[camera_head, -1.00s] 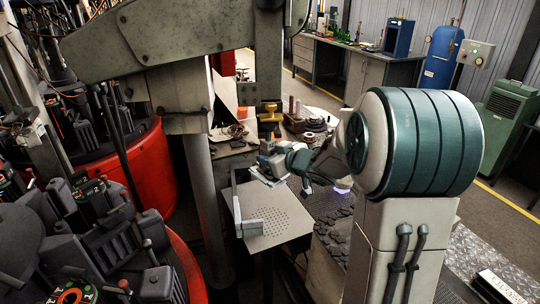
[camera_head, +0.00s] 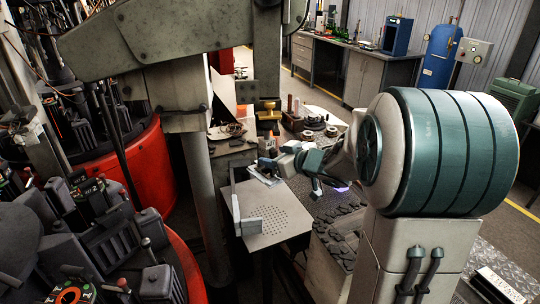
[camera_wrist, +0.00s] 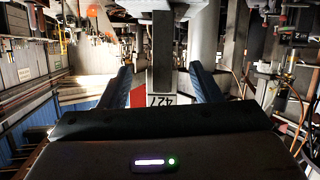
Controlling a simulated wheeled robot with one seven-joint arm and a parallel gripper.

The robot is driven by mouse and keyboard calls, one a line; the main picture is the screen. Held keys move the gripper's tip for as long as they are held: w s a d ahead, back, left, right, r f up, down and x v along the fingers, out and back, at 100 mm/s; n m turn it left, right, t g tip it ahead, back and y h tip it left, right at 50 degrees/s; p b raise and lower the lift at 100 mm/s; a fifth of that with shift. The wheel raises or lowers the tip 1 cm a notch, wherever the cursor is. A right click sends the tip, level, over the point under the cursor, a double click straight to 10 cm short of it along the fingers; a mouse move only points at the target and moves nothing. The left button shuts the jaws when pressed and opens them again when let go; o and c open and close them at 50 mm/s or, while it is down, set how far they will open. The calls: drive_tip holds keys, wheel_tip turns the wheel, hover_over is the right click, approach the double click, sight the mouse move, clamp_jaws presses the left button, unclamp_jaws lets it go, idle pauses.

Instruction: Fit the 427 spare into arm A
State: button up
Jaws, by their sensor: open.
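My gripper (camera_wrist: 163,82) is open in the wrist view, with one blue finger on each side and a gap between them. A white label reading 427 (camera_wrist: 161,100), upside down, shows between the fingers, with a grey upright piece (camera_wrist: 162,55) above it in the picture. I cannot tell whether the fingers touch this piece. In the head view the end of my arm is small, over the work table, and its fingers are not clear. I cannot pick out arm A by any marking; dark mould blocks (camera_head: 110,240) sit on the machine at the left.
A perforated metal plate (camera_head: 265,222) lies near the table's front. A grey column (camera_head: 198,190) stands left of it, under a heavy overhead beam (camera_head: 170,40). Red round machine bases (camera_head: 140,170) fill the left. A workbench (camera_head: 350,65) and a blue cylinder (camera_head: 441,58) stand behind.

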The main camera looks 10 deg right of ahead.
drive_tip(key=v, duration=1)
drive_tip(key=shift+r, duration=0.1)
drive_tip(key=s+d+m+g+h+b, duration=0.1)
drive_tip(key=s+d+m+g+h, duration=0.15)
drive_tip(key=s+m+h, duration=0.5)
drive_tip(key=s+a+f+g, duration=0.3)
drive_tip(key=s+a, duration=0.1)
drive_tip(key=s, duration=0.2)
drive_tip(key=s+a+f+n+g+y, duration=0.1)
drive_tip(key=s+a+f+g, duration=0.2)
drive_tip(key=s, duration=0.4)
drive_tip(key=shift+s+a+f+b, duration=0.25)
drive_tip(key=shift+a+f+b, duration=0.2)
drive_tip(key=shift+a+f, duration=0.5)
drive_tip(key=shift+a+r+y, duration=0.1)
drive_tip(key=shift+r+y, duration=0.05)
drive_tip(key=shift+y, duration=0.1)
